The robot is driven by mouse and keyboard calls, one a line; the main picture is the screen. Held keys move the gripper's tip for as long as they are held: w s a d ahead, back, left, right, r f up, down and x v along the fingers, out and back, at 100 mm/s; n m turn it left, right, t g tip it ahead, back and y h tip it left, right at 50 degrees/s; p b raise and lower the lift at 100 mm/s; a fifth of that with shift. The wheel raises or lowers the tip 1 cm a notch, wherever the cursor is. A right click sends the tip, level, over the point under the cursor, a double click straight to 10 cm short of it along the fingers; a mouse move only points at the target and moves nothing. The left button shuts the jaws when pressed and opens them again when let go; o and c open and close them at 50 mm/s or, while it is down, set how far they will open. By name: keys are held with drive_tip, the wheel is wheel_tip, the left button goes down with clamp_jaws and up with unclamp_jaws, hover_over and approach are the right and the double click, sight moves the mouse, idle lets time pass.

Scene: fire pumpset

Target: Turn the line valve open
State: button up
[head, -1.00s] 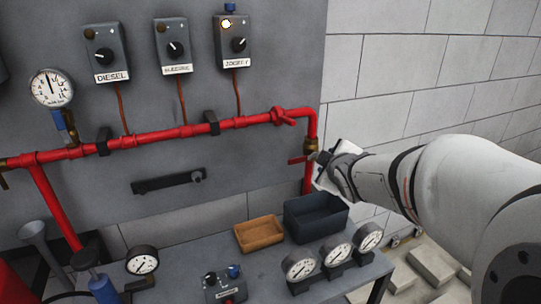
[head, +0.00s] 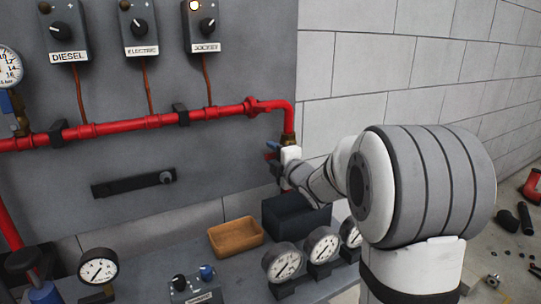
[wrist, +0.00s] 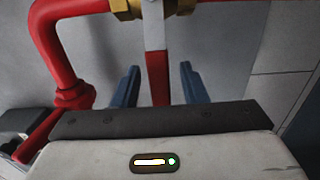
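The line valve has a brass body (head: 288,140) at the right end of the red pipe, below its bend. In the wrist view, the brass body (wrist: 128,9) is at the top edge. Its lever (wrist: 157,75) is silver near the body, then red. My gripper (wrist: 158,72) is open, with one blue finger on each side of the red lever. Gaps show between the lever and both fingers. In the head view, my gripper (head: 273,151) is at the valve and hides most of the lever.
The red pipe (head: 150,121) runs along the grey panel, with a red fitting (head: 260,104) near its bend. Below are a dark bin (head: 290,215), a tan tray (head: 236,237) and several gauges on a bench. The block wall (head: 350,80) is at right.

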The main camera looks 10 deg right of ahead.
drive_tip(key=shift+w+a, duration=0.2)
drive_tip(key=shift+w, duration=0.5)
clamp_jaws()
